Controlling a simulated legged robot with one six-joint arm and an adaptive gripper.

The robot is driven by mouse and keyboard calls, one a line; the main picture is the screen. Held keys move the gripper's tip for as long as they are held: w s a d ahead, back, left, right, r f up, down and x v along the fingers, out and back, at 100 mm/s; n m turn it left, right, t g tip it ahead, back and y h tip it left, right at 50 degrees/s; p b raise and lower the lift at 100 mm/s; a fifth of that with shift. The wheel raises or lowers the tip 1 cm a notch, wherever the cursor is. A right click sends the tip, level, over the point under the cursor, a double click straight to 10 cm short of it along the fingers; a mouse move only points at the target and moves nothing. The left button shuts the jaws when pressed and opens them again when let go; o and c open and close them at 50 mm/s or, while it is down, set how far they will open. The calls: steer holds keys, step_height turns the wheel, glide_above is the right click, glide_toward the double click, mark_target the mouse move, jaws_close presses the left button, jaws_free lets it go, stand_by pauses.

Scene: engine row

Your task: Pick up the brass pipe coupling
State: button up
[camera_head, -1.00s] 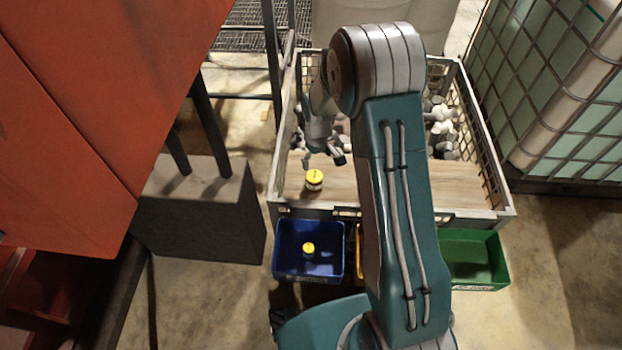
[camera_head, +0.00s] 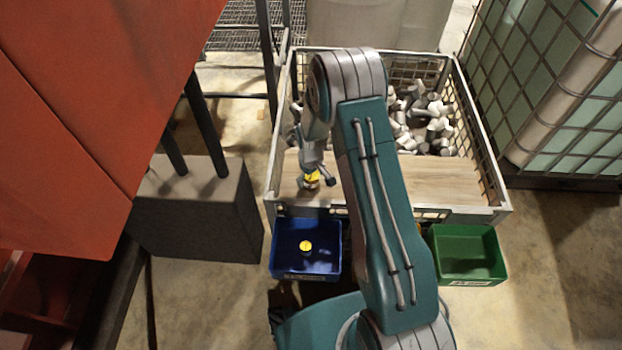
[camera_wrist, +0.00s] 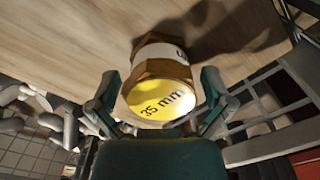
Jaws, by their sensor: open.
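The brass pipe coupling (camera_wrist: 160,70) stands on the wooden board in the crate. It has a hexagonal brass body, a white band and a yellow end face marked "35 mm". In the head view the coupling (camera_head: 312,178) is partly hidden by my gripper (camera_head: 318,182), which is just over it. In the wrist view my gripper (camera_wrist: 158,100) is open, with one finger on each side of the coupling's yellow end. I cannot tell whether the fingers touch it.
The mesh-walled crate (camera_head: 490,140) holds many grey and white fittings (camera_head: 425,120) at the back right. A blue bin (camera_head: 285,262) with a yellow-topped piece (camera_head: 305,246) and a green bin (camera_head: 468,255) stand in front. The board (camera_head: 450,180) is bare at right.

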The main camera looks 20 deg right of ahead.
steer(key=c, duration=1.2)
steer(key=shift+r, duration=0.1)
steer(key=shift+r, duration=0.2)
step_height(320, 180, up, 2)
steer(key=shift+r, duration=0.15)
steer(key=s+d+r, duration=0.2)
steer(key=s+r, duration=0.8)
steer(key=s, duration=0.3)
steer(key=shift+s+d, duration=0.2)
steer(key=shift+s, duration=0.2)
